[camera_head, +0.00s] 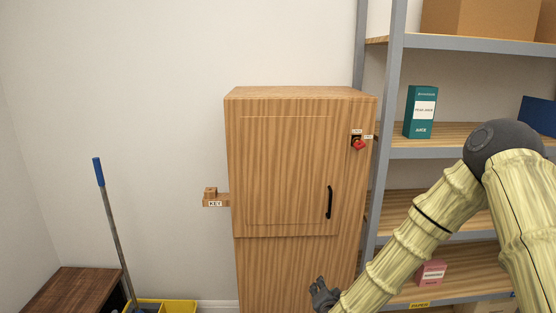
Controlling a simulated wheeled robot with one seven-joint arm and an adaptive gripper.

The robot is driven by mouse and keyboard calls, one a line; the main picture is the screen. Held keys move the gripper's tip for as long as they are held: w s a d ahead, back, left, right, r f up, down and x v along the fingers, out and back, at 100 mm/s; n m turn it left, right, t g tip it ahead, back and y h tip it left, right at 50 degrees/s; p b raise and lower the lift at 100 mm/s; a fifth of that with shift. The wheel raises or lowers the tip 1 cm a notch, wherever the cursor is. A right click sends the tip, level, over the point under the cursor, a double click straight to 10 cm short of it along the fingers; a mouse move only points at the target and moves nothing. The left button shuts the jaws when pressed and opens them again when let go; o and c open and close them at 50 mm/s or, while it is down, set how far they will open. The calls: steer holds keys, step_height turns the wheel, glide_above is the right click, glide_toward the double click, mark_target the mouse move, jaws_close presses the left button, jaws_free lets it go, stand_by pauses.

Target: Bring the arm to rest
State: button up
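My arm, in a pale yellow ribbed sleeve, comes in from the right edge. It bends at a dark grey joint near the shelves and slopes down to the left. My gripper (322,293) is a small dark grey shape near the bottom edge, in front of the lower part of the wooden cabinet (275,160). Its fingers are too small and partly turned away to tell whether they are apart. I see nothing clearly held in it. The cabinet door is shut, with a black handle (329,202) above and close to the gripper in the picture.
A red knob or key (358,144) sits at the cabinet's upper right. A small ledge marked KEY (214,203) juts out at its left. Metal-framed shelves (397,100) with boxes stand right, behind my arm. A blue-handled mop (110,225), yellow bucket (168,306) and dark table (75,290) are lower left.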

steer(key=s+d+f+n+g+y, duration=0.15)
steer(key=s+f+n+g, duration=0.45)
steer(key=s+f, duration=1.5)
steer(key=s+d+f+n+g, duration=0.1)
steer(key=s+d+g, duration=0.2)
steer(key=s, duration=0.9)
steer(key=s+d+f+n+g+h, duration=0.1)
steer(key=s+d+f+g, duration=0.1)
steer(key=s, duration=1)
steer(key=shift+d+f+n+g, duration=0.15)
steer(key=shift+d+n+g, duration=0.15)
steer(key=shift+d+g, duration=0.7)
steer(key=shift+w+d, duration=0.1)
